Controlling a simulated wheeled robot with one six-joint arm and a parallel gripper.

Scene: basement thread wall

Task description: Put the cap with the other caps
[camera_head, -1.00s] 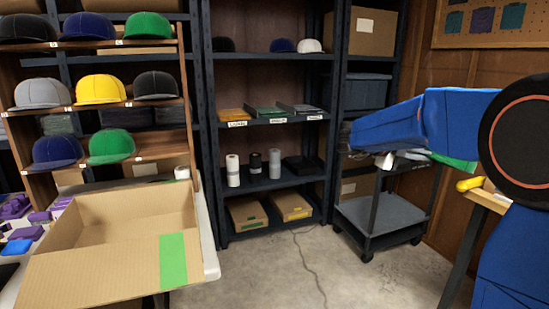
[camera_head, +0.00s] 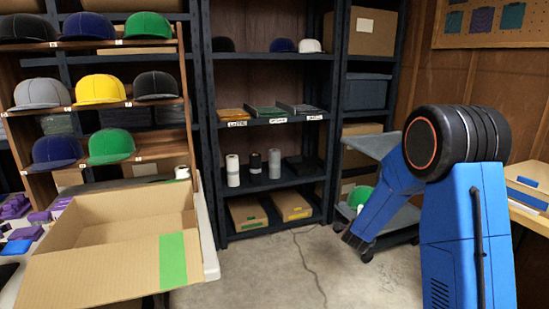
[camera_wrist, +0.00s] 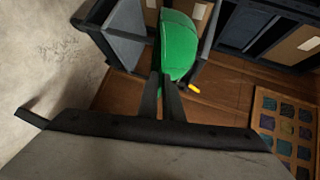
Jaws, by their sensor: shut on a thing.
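A green cap (camera_wrist: 178,45) is held between the fingertips of my gripper (camera_wrist: 162,82), seen in the wrist view. In the head view only part of this cap (camera_head: 358,196) shows, to the left of my blue arm, which hides my gripper. Other caps sit on the wooden rack at left: a green cap (camera_head: 111,145) and a blue cap (camera_head: 56,152) low, a grey cap (camera_head: 40,93), a yellow cap (camera_head: 97,89) and a dark cap (camera_head: 156,85) above, more on top. A blue cap (camera_head: 282,45) and a white cap (camera_head: 310,45) sit on the metal shelf.
An open cardboard box (camera_head: 80,268) with green tape stands on the table at front left. A grey cart (camera_head: 370,145) stands behind my arm. A workbench (camera_head: 530,205) is at right.

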